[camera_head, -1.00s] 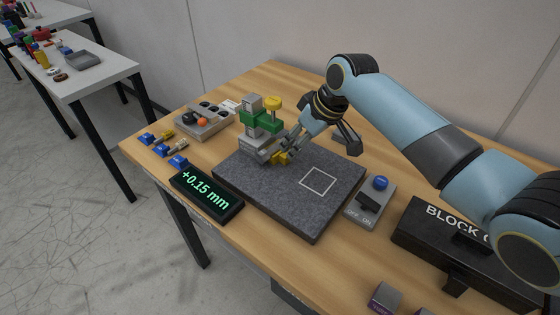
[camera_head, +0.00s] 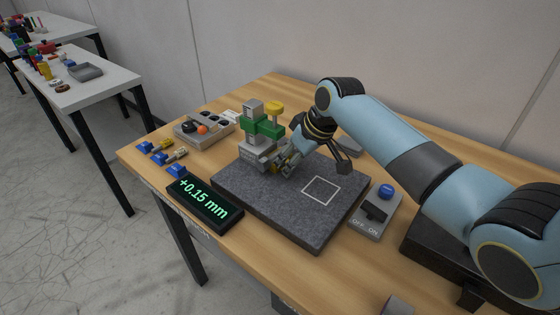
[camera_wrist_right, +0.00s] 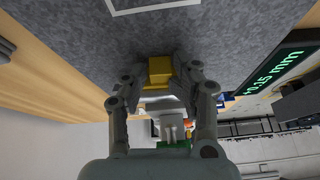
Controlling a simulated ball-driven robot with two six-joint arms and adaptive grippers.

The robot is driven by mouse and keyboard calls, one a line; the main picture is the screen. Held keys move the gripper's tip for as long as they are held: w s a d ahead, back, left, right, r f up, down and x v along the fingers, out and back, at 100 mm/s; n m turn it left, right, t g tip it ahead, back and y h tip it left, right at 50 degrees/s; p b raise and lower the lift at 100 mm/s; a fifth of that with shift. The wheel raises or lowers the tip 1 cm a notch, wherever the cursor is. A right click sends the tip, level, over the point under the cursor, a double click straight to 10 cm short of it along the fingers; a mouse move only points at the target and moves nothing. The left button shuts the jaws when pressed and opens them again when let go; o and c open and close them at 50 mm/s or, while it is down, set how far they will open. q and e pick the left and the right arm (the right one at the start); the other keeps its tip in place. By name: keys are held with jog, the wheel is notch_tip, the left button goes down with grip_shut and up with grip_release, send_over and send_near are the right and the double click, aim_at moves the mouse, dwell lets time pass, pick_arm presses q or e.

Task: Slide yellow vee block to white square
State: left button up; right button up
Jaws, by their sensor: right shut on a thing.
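The yellow vee block (camera_wrist_right: 160,68) sits on the dark granite plate (camera_head: 310,225). My right gripper (camera_wrist_right: 160,80) is shut on it, one finger on each side. In the head view my right gripper (camera_head: 287,167) is low over the plate, beside the green and grey stand (camera_head: 262,130), and mostly hides the block. The white square (camera_head: 321,190) is an outline on the plate, bare, to the right of the gripper and apart from it. Its edge shows at the top of the right wrist view (camera_wrist_right: 155,9). My left gripper is not in view.
A display (camera_head: 205,203) reading +0.15 mm stands at the plate's left front. A switch box (camera_head: 376,213) with a blue button is to its right. The plate between gripper and square looks clear.

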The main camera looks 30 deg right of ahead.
aim_at(333, 197)
jog(key=shift+d+f, duration=0.1)
grip_shut()
jog(key=shift+s+d+p, duration=0.1)
jog(key=shift+s+p, duration=0.2)
jog(key=shift+p, duration=0.1)
jog(key=shift+s+d+p, duration=0.35)
jog(key=shift+s+p, duration=0.55)
jog(key=shift+s, duration=0.3)
jog(key=shift+s+d+p, duration=0.4)
jog(key=shift+s+p, duration=0.45)
jog(key=shift+s, duration=0.3)
jog(key=shift+s+d+p, duration=0.35)
jog(key=shift+s+p, duration=0.55)
jog(key=shift+s, duration=0.3)
jog(key=shift+s+d+f+p, duration=0.1)
jog(key=shift+s+d+p, duration=0.15)
jog(key=shift+s+p, duration=0.45)
jog(key=shift+s+d+p, duration=0.25)
jog(key=shift+s+d, duration=0.05)
jog(key=shift+s, duration=0.65)
jog(key=shift+s+d+f+p, duration=0.1)
jog(key=shift+s+d+p, duration=0.15)
jog(key=shift+s+p, duration=0.45)
jog(key=shift+s, duration=0.15)
jog(key=shift+o, duration=2.3)
grip_release()
jog(key=shift+r, duration=0.1)
